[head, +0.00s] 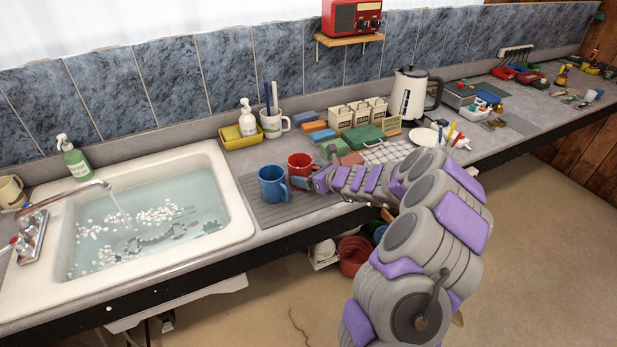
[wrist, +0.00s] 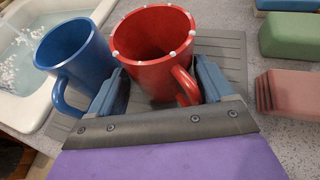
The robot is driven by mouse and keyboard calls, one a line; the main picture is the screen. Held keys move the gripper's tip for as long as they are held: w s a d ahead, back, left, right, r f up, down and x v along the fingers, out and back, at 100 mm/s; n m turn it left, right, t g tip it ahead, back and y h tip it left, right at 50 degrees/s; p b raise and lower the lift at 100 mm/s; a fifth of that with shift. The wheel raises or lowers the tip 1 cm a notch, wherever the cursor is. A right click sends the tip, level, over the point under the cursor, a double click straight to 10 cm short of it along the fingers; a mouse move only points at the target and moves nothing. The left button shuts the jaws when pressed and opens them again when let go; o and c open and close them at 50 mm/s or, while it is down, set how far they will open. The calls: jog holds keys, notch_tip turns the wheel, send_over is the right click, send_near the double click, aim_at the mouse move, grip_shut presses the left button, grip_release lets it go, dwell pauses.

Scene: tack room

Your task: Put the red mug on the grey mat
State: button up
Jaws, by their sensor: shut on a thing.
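The red mug (head: 300,163) is upright over the grey mat (head: 268,212), just right of a blue mug (head: 271,184). My gripper (head: 306,181) reaches in from the right and is shut on the red mug. In the wrist view the red mug (wrist: 152,45) stands between the two blue fingers of my gripper (wrist: 160,85), its handle toward me by the right finger. The ribbed grey mat (wrist: 228,52) shows behind and beside it. The mug's base is hidden, so I cannot tell whether it touches the mat.
The blue mug (wrist: 72,52) is close to the left finger. A sink (head: 150,225) with running water lies left of the mat. Coloured blocks (head: 322,135), a white mug with brushes (head: 274,123) and a kettle (head: 411,94) stand behind and to the right.

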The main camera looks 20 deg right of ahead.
jog(key=shift+r, duration=0.15)
jog(key=o, duration=1.3)
jog(key=shift+s+r, duration=0.1)
jog(key=p+v, duration=0.3)
jog(key=v, duration=0.8)
jog(key=shift+s+d+r, duration=0.1)
jog(key=shift+s, duration=0.3)
